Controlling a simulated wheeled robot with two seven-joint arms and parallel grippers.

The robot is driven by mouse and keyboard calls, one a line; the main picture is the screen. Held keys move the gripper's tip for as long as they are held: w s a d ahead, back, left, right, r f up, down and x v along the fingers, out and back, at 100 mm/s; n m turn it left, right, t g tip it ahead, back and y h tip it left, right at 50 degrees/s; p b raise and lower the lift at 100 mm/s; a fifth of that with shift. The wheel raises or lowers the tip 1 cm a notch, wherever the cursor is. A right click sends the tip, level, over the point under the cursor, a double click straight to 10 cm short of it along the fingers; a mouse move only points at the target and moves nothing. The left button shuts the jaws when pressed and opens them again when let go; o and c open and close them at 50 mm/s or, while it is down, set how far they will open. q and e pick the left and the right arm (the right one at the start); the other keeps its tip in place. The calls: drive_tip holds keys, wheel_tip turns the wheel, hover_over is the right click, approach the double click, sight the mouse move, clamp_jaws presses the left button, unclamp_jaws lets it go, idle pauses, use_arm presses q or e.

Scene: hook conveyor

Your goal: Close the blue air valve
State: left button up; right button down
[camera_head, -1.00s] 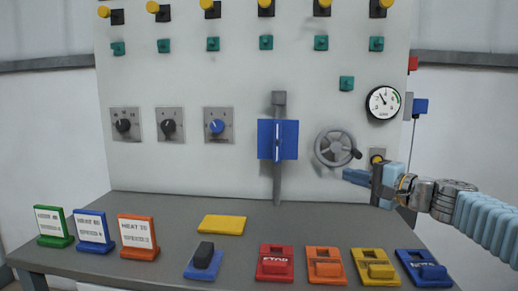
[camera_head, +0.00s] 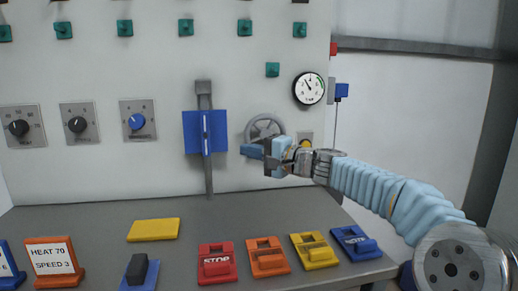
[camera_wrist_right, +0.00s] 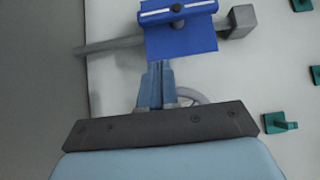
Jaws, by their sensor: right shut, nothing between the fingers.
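The blue air valve (camera_head: 205,132) is a blue plate with an upright bar that has a pale stripe, mounted on a vertical grey pipe on the panel. In the right wrist view the valve (camera_wrist_right: 180,38) lies just beyond my fingertips, with its bar across the pipe's line of sight at the top. My right gripper (camera_head: 250,151) is shut and empty, to the right of and slightly below the valve, in front of the handwheel. Its fingers (camera_wrist_right: 155,80) point at the valve's near edge; I cannot tell whether they touch. My left gripper is out of view.
The grey handwheel (camera_head: 265,127) is partly hidden behind my gripper. A gauge (camera_head: 309,88) and several green switches sit above. On the table (camera_head: 100,220) stand signs, a yellow plate (camera_head: 153,229) and coloured button blocks such as the red one (camera_head: 217,262).

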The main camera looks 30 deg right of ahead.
sight(205, 135)
drive_tip(key=w+a+p, duration=0.1)
drive_tip(key=w+a, duration=0.4)
drive_tip(key=a, duration=0.1)
drive_tip(key=shift+p, duration=0.3)
